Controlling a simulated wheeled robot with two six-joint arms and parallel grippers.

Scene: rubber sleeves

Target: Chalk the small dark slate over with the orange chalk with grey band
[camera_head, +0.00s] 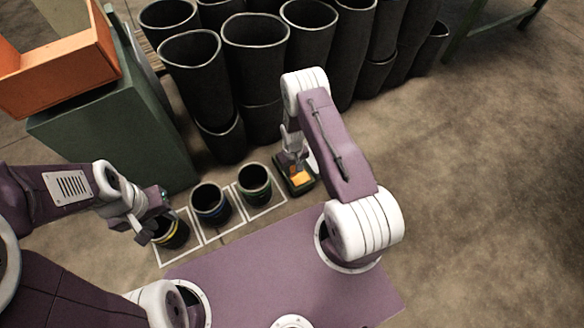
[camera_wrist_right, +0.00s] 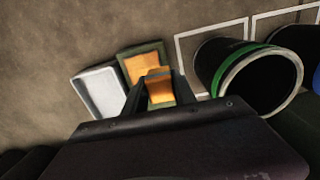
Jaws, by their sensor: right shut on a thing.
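The small slate (camera_head: 307,187) lies on the floor to the right of the row of sleeves, with a dark greenish rim and orange over much of the face that shows. In the right wrist view the slate (camera_wrist_right: 128,54) is partly hidden by my gripper and the chalk. My right gripper (camera_wrist_right: 156,88) is shut on the orange chalk (camera_wrist_right: 159,88), over the slate; whether the chalk touches it I cannot tell. In the head view my right gripper (camera_head: 294,158) is above the slate. My left gripper (camera_head: 152,226) is by the yellow-banded sleeve (camera_head: 172,241); its jaws are unclear.
A pale grey flat thing (camera_wrist_right: 98,90) lies beside the slate. A blue-banded sleeve (camera_head: 210,205) and a green-banded sleeve (camera_head: 254,186) stand in white-outlined squares. Tall dark sleeves (camera_head: 255,60) crowd behind. An orange bin (camera_head: 60,65) sits on a green cabinet (camera_head: 120,140). Floor at right is clear.

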